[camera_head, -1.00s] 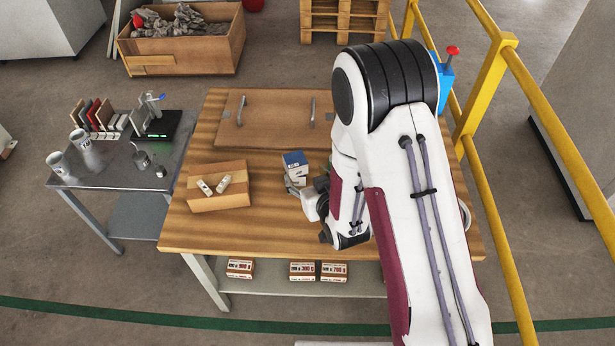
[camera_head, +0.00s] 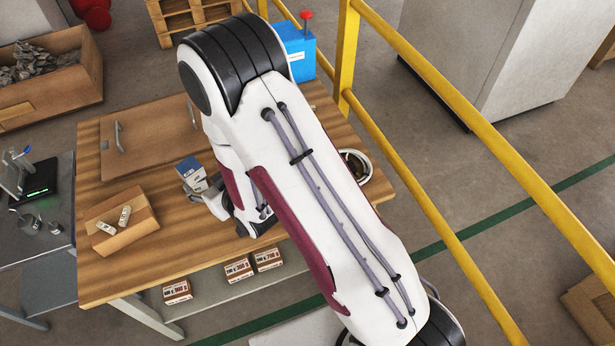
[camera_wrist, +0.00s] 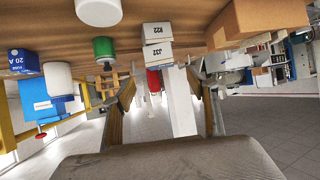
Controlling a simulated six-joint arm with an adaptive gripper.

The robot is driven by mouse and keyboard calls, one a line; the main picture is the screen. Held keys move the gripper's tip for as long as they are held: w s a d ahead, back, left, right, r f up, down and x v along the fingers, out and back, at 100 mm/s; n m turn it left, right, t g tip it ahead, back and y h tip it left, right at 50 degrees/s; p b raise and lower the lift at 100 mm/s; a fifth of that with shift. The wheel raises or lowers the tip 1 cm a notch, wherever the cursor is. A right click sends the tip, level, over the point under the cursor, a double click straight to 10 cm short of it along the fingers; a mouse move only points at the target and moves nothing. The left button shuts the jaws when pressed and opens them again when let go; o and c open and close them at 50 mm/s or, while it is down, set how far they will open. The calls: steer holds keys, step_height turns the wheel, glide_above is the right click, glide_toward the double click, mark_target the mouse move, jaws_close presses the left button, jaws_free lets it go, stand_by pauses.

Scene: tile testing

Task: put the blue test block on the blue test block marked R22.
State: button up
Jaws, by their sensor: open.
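In the wrist view the table is at the top of the picture. A block marked R22 (camera_wrist: 158,33) is at the table, and a block marked J32 (camera_wrist: 158,56) is stacked against its far side from the table, so it sits on top. Their labelled faces look white. In the head view the upper block (camera_head: 189,166) shows a blue top, with a pale block (camera_head: 195,183) under it. My gripper (camera_wrist: 167,88) is open, its fingers apart and empty, with the stack ahead of it. In the head view my arm hides most of the gripper.
A cardboard box (camera_head: 140,208) with two pale pieces stands left of the stack. A handled board (camera_head: 135,153) lies behind. A yellow rail (camera_head: 437,235) runs along the right.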

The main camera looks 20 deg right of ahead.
steer(key=s+d+r+m+g+h, duration=0.1)
steer(key=s+d+r, duration=0.2)
steer(key=d+r, duration=0.45)
steer(key=s+d+r+m+g+h, duration=0.1)
steer(key=s+d+r+g+h, duration=0.2)
steer(key=r, duration=0.8)
steer(key=s+d+r, duration=0.3)
steer(key=s, duration=0.5)
steer(key=s+d+r+m+g, duration=0.1)
steer(key=s+d+r, duration=0.1)
steer(key=s, duration=0.6)
steer(key=s+d+r+m, duration=0.1)
steer(key=s+d+r, duration=0.2)
steer(key=s, duration=0.5)
steer(key=shift+s+d+r+g, duration=0.3)
steer(key=shift+s+r+g, duration=0.1)
steer(key=shift+r, duration=0.3)
